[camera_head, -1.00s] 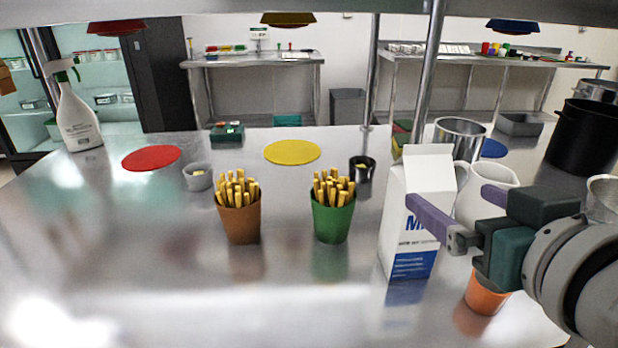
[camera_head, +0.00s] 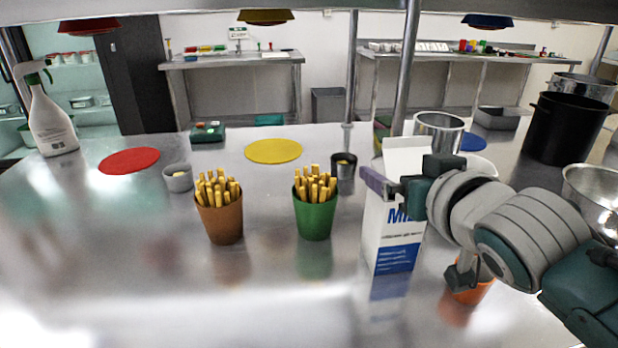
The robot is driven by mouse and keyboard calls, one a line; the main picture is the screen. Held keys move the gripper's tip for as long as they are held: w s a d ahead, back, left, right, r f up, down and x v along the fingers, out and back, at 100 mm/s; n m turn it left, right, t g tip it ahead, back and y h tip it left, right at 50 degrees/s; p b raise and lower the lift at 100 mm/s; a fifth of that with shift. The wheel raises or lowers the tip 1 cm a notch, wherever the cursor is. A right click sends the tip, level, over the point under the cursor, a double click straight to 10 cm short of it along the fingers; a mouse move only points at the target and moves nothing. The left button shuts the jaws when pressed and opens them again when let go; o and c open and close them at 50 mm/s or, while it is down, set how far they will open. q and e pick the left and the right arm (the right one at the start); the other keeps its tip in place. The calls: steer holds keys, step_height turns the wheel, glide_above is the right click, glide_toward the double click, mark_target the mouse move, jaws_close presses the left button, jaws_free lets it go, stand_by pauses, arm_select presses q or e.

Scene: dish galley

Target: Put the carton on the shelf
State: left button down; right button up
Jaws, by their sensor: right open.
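The white and blue milk carton (camera_head: 393,245) stands upright on the steel counter, right of the green cup of fries. My right gripper (camera_head: 380,181) is open at the carton's upper part, its arm coming in from the right. One purple finger shows at the carton's left edge; the other is hidden. I cannot tell whether the fingers touch the carton. The gripper and wrist cover part of the carton's front and right side. A metal shelf (camera_head: 360,10) runs overhead along the top edge; its upper surface is out of sight. My left gripper is not in view.
Brown (camera_head: 221,222) and green (camera_head: 315,217) fry cups stand left of the carton. An orange cup (camera_head: 474,294) is partly behind my right arm. A steel pot (camera_head: 438,130) and posts (camera_head: 405,80) stand behind. The counter's front left is clear.

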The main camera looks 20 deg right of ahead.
jaws_close()
steer(key=shift+r, duration=0.2)
stand_by(0.7)
